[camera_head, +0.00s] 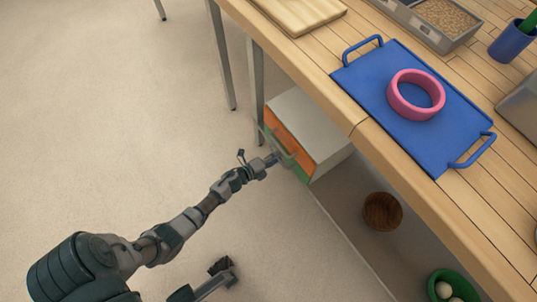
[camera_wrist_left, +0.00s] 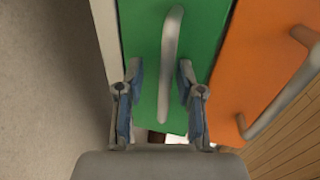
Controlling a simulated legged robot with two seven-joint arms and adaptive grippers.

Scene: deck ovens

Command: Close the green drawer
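The green drawer (camera_head: 302,174) is the lower drawer of a small light-grey unit under the wooden table. Its front seems to stand out a little past the orange drawer (camera_head: 287,130) above it. In the left wrist view, the green front (camera_wrist_left: 205,30) fills the middle, with a grey bar handle (camera_wrist_left: 170,60). My left gripper (camera_head: 274,160) is at the green front. The left wrist view shows its fingers (camera_wrist_left: 160,90) apart, one on each side of the handle's lower end; contact is unclear. A part of mine at the bottom, seemingly my right gripper (camera_head: 221,267), is too small to read.
The wooden table (camera_head: 380,150) overhangs the unit and carries a blue tray (camera_head: 365,75) with a pink ring (camera_head: 394,101). A brown bowl (camera_head: 382,212) and a green bowl (camera_head: 435,281) stand below. A metal table leg (camera_head: 257,80) is close behind the unit. The floor at left is clear.

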